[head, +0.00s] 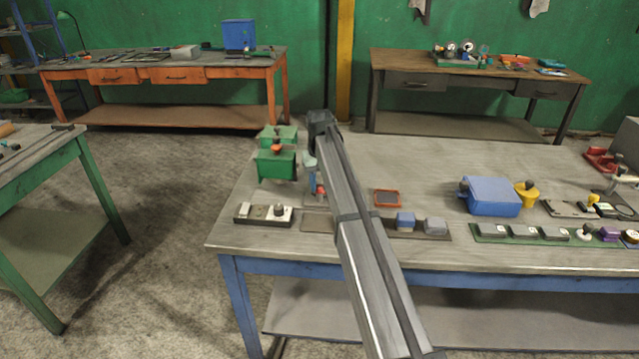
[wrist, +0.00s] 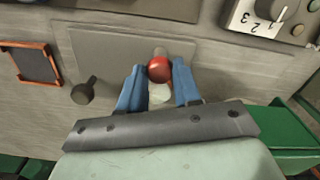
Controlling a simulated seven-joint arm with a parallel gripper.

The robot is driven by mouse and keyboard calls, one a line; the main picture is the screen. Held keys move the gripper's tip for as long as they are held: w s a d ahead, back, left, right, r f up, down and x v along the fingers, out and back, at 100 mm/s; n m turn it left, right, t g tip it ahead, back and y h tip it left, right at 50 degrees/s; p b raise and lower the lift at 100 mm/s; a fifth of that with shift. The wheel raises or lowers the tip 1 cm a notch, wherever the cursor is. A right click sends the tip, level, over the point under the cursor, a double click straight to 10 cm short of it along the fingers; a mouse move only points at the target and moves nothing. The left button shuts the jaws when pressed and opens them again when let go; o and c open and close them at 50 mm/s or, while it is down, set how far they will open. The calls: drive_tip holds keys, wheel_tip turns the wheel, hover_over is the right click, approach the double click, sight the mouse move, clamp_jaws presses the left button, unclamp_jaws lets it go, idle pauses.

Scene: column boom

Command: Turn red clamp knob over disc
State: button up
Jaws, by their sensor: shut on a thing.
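The red clamp knob (wrist: 159,69) is a small red ball between the blue fingers of my gripper (wrist: 157,76) in the wrist view. The fingers are shut on it, one on each side. A pale round piece (wrist: 160,94) shows close to it between the fingers; I cannot tell whether it is the disc. The knob is by a flat grey-brown plate (wrist: 110,55). In the head view the red knob (head: 320,190) shows small beside my gripper (head: 313,178), partly hidden by my arm.
A black knob (wrist: 84,92) stands beside the plate. An orange-framed panel (head: 387,197) lies to the right of my arm, a green box (head: 277,166) to the left. A dial panel (head: 264,214) is near the front edge. A blue box (head: 490,196) stands farther right.

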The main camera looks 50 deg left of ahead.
sight(320, 186)
drive_tip(key=n, duration=0.5)
idle(0.6)
drive_tip(key=o, duration=1.1)
drive_tip(key=shift+c, duration=0.2)
wheel_tip(320, 186, up, 14)
drive_tip(key=shift+w+d+f, duration=0.1)
drive_tip(key=shift+f, duration=0.05)
idle(0.3)
